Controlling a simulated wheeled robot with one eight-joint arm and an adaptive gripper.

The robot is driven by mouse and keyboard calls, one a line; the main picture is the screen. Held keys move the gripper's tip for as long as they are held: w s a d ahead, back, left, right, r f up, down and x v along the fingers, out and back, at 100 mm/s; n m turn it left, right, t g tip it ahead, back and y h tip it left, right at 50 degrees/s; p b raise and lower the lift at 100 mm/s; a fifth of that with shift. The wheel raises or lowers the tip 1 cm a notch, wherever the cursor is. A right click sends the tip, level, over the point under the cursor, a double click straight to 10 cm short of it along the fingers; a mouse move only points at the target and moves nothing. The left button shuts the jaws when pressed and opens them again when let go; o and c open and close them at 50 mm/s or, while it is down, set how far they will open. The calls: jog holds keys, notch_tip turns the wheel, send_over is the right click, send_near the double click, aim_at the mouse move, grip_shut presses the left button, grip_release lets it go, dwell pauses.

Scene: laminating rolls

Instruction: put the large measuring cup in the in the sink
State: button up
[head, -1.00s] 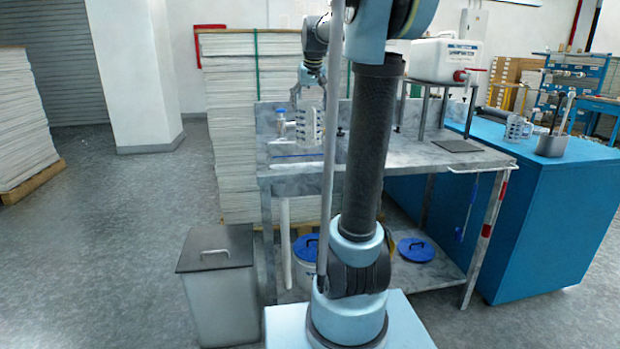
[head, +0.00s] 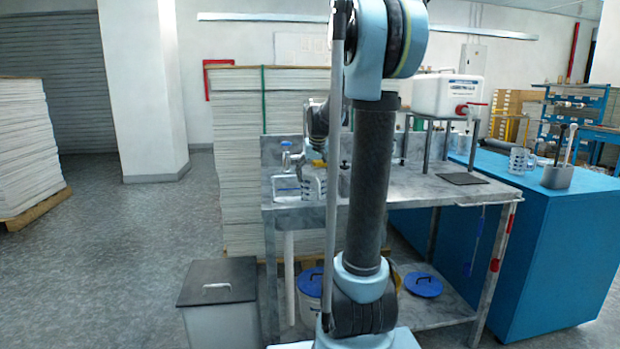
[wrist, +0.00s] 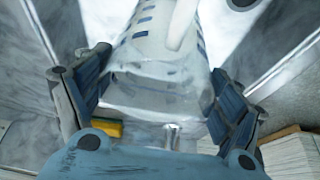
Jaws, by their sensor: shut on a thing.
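The large measuring cup (head: 313,186) is clear with dark markings. In the head view it is low at the sink (head: 284,190), at the left end of the grey marbled counter; whether it touches the sink bottom I cannot tell. In the wrist view the cup (wrist: 155,75) fills the space between the two blue finger pads. My gripper (wrist: 158,98) is shut on it, with a pad on each side. In the head view my gripper is just above the cup and partly hidden by my arm.
A blue-handled tap (head: 286,146) stands behind the sink. A yellow sponge (wrist: 108,128) shows beside the cup. A second clear cup (head: 518,160) and a grey tool pot (head: 557,177) stand on the blue cabinet (head: 545,205). A white tank (head: 447,95) stands on a raised stand.

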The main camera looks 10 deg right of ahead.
aim_at(312, 171)
jog(key=shift+w, duration=0.6)
jog(key=w, duration=0.3)
jog(key=shift+s+f, duration=0.1)
jog(key=shift+f, duration=0.45)
jog(key=o, duration=1.9)
jog(key=shift+f, duration=0.1)
